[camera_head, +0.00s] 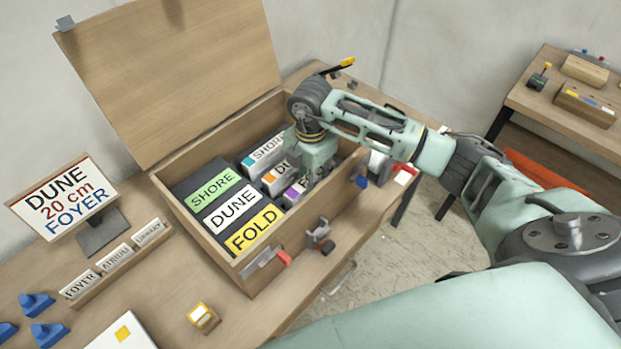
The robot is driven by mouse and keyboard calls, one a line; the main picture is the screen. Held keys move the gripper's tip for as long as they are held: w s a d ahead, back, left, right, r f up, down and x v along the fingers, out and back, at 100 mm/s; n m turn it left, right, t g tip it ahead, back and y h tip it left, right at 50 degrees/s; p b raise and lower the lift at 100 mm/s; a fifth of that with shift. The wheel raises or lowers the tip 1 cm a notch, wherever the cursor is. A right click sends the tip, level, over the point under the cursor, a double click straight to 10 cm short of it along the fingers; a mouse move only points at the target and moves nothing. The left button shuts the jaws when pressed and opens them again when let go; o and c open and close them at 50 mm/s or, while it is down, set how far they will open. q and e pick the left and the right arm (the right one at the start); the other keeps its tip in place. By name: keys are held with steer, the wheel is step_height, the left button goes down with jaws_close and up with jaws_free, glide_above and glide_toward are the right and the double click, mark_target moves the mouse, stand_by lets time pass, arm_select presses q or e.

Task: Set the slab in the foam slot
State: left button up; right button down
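An open wooden crate (217,245) stands on the bench with its lid raised. Dark foam (187,188) shows inside it. Labels on its left side read SHORE (213,188) in green, DUNE (232,208) in white and FOLD (254,229) in yellow. Right of them are white blocks marked teal SHORE (264,150), orange D (277,176) and purple (295,192), partly covered by my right gripper. My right gripper (312,178) reaches down into the crate at these blocks. Its fingertips are hidden, so I cannot tell whether it holds one. My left gripper is not in view.
A sign (64,197) reads DUNE 20 cm FOYER. A card rack (112,262), blue pieces (45,332), a small yellow-and-white block (203,317) and a white plate (122,334) lie on the bench. Latches (320,236) line the crate's front. Another table (560,112) stands at right.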

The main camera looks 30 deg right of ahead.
steer(key=shift+f, duration=0.5)
steer(key=shift+f, duration=0.15)
steer(key=c, duration=1.3)
jaws_free()
steer(key=shift+r, duration=0.5)
step_height(320, 180, up, 11)
steer(key=b, duration=0.2)
steer(key=shift+r, duration=0.2)
